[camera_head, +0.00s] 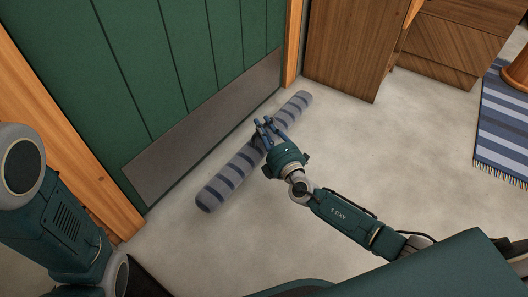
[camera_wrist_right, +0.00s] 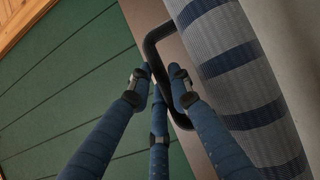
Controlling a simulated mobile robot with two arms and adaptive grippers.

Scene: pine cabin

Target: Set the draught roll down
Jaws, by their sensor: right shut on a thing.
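The draught roll (camera_head: 228,181) is a long grey cylinder with dark blue stripes. It lies roughly parallel to the green door (camera_head: 165,60), in front of the door's lower metal plate (camera_head: 205,130). I cannot tell whether it touches the floor. My right gripper (camera_head: 264,128) is at the roll's middle, shut on its black loop handle (camera_wrist_right: 149,45). The right wrist view shows the blue fingers (camera_wrist_right: 160,82) at the handle, with the striped roll (camera_wrist_right: 232,60) beside them. My left gripper is out of view; only part of that arm shows at the left.
Pale floor (camera_head: 400,150) is open to the right of the roll. A wooden cabinet (camera_head: 350,45) stands past the roll's far end, beside the door frame (camera_head: 293,40). A blue striped rug (camera_head: 500,125) lies at the right.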

